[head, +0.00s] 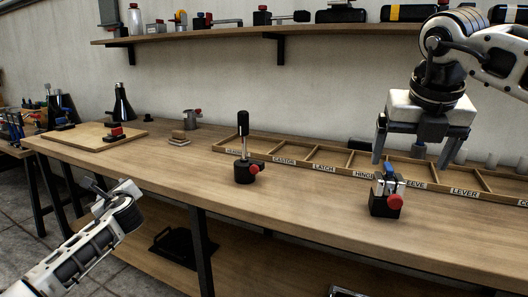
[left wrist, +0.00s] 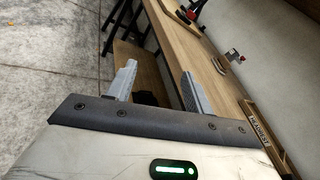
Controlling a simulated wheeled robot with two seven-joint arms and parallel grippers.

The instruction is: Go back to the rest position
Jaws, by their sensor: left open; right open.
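My right gripper (head: 424,146) is at the right of the head view, above the bench, with its fingers apart and pointing down. It is empty. Below it and a little to the left stands a black block (head: 386,203) with a metal top, a blue part and a red knob. My left gripper (head: 98,186) is low at the left of the head view, in front of the bench and apart from it. In the left wrist view its two grey fingers (left wrist: 158,82) are apart with nothing between them.
The wooden bench (head: 310,213) carries a labelled divided tray (head: 300,157) and a black stand (head: 244,171) with an upright rod and red knob. A wooden board (head: 90,137) lies at the left. A loaded shelf (head: 235,36) runs along the wall. Floor is clear at lower left.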

